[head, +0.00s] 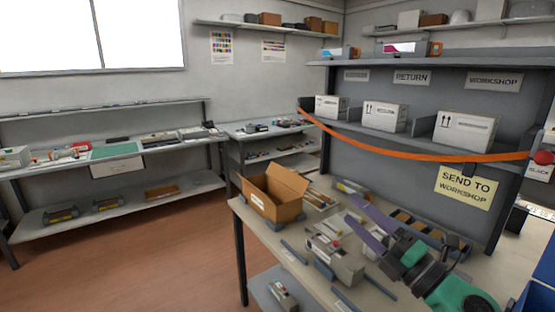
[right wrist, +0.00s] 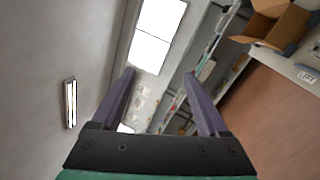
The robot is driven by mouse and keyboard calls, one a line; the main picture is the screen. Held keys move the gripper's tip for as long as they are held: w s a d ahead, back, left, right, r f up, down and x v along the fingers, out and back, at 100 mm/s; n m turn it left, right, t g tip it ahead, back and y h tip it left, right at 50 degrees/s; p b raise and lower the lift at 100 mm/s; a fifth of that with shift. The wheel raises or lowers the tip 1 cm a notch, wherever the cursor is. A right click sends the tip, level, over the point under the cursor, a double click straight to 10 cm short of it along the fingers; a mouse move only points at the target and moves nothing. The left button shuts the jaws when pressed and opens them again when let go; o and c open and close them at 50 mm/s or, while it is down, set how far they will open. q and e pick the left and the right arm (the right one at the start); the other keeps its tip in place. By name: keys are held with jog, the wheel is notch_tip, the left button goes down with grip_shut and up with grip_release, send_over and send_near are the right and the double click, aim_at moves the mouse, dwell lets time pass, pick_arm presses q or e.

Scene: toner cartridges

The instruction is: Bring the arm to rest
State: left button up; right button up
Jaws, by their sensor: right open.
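My right gripper (head: 352,209) is above the right part of the near workbench (head: 262,224), with its two purple fingers spread and pointing up and left. In the right wrist view the gripper (right wrist: 159,73) is open, with nothing between the fingers. That view looks past them at the window, wall and shelves, tilted. A grey and white device (head: 335,255) is on the bench, left of and below the gripper in the picture. My left gripper is not in view.
An open cardboard box (head: 273,197) stands at the bench's left end. An orange strap (head: 410,148) hangs across the shelf rack, in front of white cartons (head: 385,117). A yellow sign (head: 464,187) hangs below it. Brown floor (head: 150,265) is clear at left.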

jog(key=d+f+m+t+h, duration=0.3)
jog(key=d+f+m+h, duration=0.3)
jog(key=d+m+h, duration=0.85)
jog(key=s+f+m+g+h, duration=0.2)
jog(key=s+f+m+g, duration=0.2)
jog(key=f+m+g, duration=0.7)
jog(key=s+a+f+g+y, duration=0.2)
jog(key=s+a+f+g, duration=0.15)
jog(key=s+f, duration=0.55)
jog(key=s+a+f+g+y, duration=0.35)
jog(key=s+f, duration=0.35)
jog(key=f, duration=0.4)
jog(key=s+f+h+b, duration=0.1)
jog(key=s+f+b, duration=0.15)
jog(key=f, duration=1.25)
jog(key=s+f+b, duration=0.1)
jog(key=f+b, duration=0.2)
jog(key=f, duration=1.1)
jog(key=s+d+f+g+b, duration=0.1)
jog(key=s+d+f+b, duration=0.1)
jog(key=s+f, duration=1.4)
jog(key=shift+d+b, duration=0.35)
jog(key=shift+b, duration=0.35)
